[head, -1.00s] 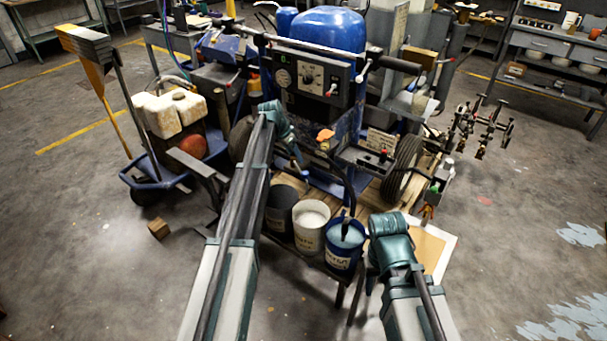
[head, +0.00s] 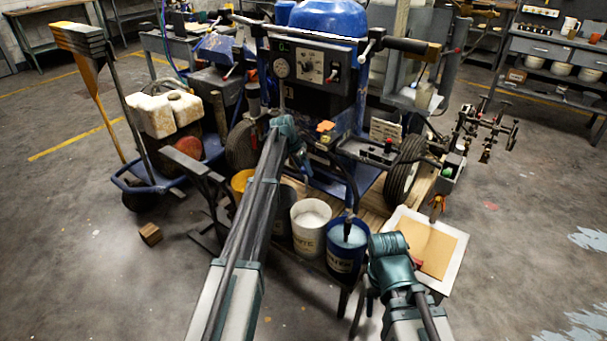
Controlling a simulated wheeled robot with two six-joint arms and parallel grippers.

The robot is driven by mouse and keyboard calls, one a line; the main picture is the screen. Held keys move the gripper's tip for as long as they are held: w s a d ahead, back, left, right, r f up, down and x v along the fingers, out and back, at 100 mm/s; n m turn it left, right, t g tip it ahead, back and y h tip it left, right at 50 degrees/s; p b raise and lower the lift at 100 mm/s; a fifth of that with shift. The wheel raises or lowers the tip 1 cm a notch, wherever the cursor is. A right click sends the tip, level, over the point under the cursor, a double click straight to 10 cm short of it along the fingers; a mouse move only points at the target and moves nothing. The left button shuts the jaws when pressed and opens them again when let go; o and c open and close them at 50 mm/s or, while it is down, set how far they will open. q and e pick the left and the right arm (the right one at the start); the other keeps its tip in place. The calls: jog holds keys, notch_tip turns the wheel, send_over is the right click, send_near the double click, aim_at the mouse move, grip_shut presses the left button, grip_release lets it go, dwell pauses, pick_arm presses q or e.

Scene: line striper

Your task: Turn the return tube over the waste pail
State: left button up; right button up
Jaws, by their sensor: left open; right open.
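A dark return tube (head: 351,190) hangs from the striper's front and its end dips into a blue pail (head: 343,265) with pale liquid. A white pail (head: 309,240) with white contents stands to its left, and a dark pail (head: 281,235) is partly behind my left arm. The labels are too small to tell surely which is the waste pail. My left gripper (head: 304,168) is open by the striper's front, above and left of the tube. My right gripper (head: 362,302) is open, low in front of the blue pail; its fingers are hard to make out.
The striper (head: 311,68) fills the centre back. A tray with a tan sheet (head: 424,252) lies right of the pails. A blue cart (head: 148,185) with a white jug stands left. A wooden block (head: 150,234) lies on the floor. Floor at far right is clear.

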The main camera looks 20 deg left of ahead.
pick_arm(q)
grip_shut()
dwell(0.4)
dwell(1.1)
